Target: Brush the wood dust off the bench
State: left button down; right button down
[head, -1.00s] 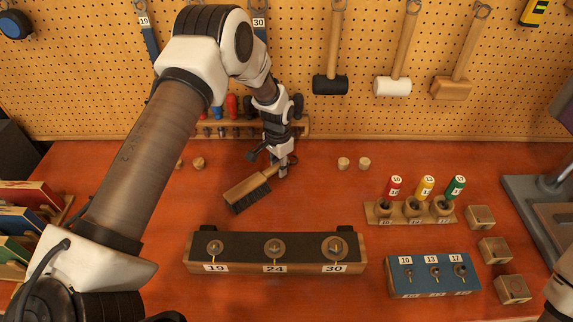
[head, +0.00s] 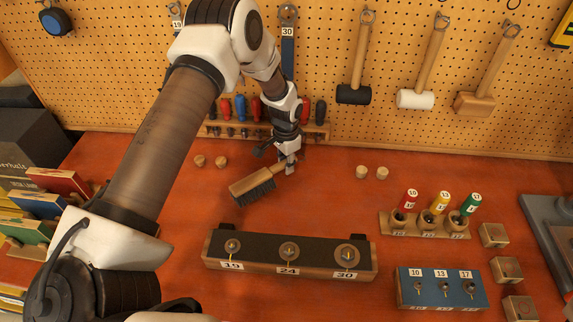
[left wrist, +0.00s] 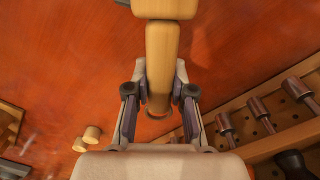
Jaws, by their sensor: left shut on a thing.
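A bench brush with a wooden back (head: 249,181) and dark bristles is over the orange-red bench top (head: 330,205), behind the black-topped block. Its bristles face down toward the bench; I cannot tell whether they touch. My left gripper (head: 287,165) is shut on the brush's handle. In the left wrist view the handle (left wrist: 161,60) runs between the fingers of my left gripper (left wrist: 158,105). I cannot make out wood dust clearly on the bench. My right gripper is out of view.
A black-topped block (head: 288,263) with numbered bolts stands in front. A holder (head: 425,226) with colored drivers, a blue block (head: 440,289) and wooden cubes (head: 494,235) are at right. Wooden plugs (head: 361,172) stand behind. A tool rack (head: 265,130) lines the pegboard.

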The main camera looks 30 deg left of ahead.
pick_arm(q)
jog(key=shift+r+p, duration=0.85)
jog(key=shift+r, duration=0.9)
notch_tip(320, 180, up, 3)
jog(key=shift+r+p, duration=0.1)
jog(key=shift+p, duration=1.1)
jog(key=shift+s, duration=0.1)
